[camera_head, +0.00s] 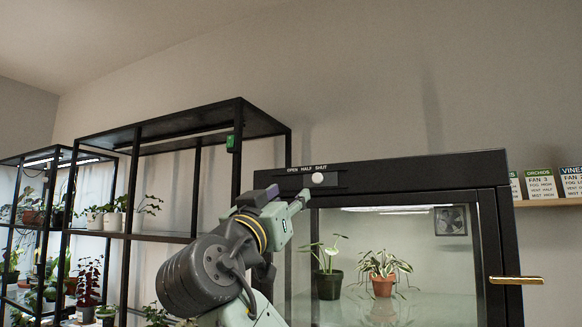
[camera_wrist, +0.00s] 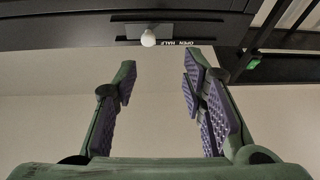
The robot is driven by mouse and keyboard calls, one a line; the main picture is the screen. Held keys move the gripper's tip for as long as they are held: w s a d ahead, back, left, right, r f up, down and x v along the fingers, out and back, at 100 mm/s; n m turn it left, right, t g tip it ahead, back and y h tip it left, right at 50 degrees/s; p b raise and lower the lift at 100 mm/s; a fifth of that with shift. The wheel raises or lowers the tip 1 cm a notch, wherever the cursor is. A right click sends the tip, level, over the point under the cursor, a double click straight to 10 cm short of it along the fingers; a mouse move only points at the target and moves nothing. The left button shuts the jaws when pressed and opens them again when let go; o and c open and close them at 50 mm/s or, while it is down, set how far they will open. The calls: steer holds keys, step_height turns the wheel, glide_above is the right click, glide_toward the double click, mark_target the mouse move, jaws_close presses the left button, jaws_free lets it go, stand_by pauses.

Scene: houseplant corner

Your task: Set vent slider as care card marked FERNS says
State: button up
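The vent slider's white round knob (camera_head: 318,179) sits on a dark strip at the top of the black cabinet, under the word SHUT of the label OPEN HALF SHUT. In the wrist view the knob (camera_wrist: 148,38) is beyond the fingertips, between their lines. My gripper (camera_head: 288,194) is in front of the cabinet top, left of and below the knob. Its two fingers (camera_wrist: 158,72) are apart with nothing between them. A partly hidden card (camera_head: 515,187) on the right shelf has a cut-off header, so I cannot tell whether it is FERNS.
ORCHIDS (camera_head: 540,183) and VINES (camera_head: 571,182) cards stand on the wooden shelf (camera_head: 550,202); ORCHIDS reads VENT HALF. The glass door has a brass handle (camera_head: 516,281). Potted plants (camera_head: 328,283) stand inside. A black plant rack (camera_head: 128,140) is left of the cabinet.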

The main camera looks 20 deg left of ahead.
mark_target(316, 178)
steer(key=shift+m+h, duration=0.5)
steer(key=shift+h, duration=0.1)
steer(key=p+x, duration=0.1)
steer(key=x, duration=0.2)
steer(key=p+x, duration=0.2)
steer(key=x, duration=0.2)
steer(key=d+p+x, duration=0.1)
steer(key=p+x, duration=0.1)
steer(key=x, duration=0.1)
steer(key=shift+w+d+r, duration=0.15)
steer(key=shift+w+r, duration=0.05)
steer(key=shift+r, duration=0.1)
steer(key=shift+w, duration=0.35)
jaws_close()
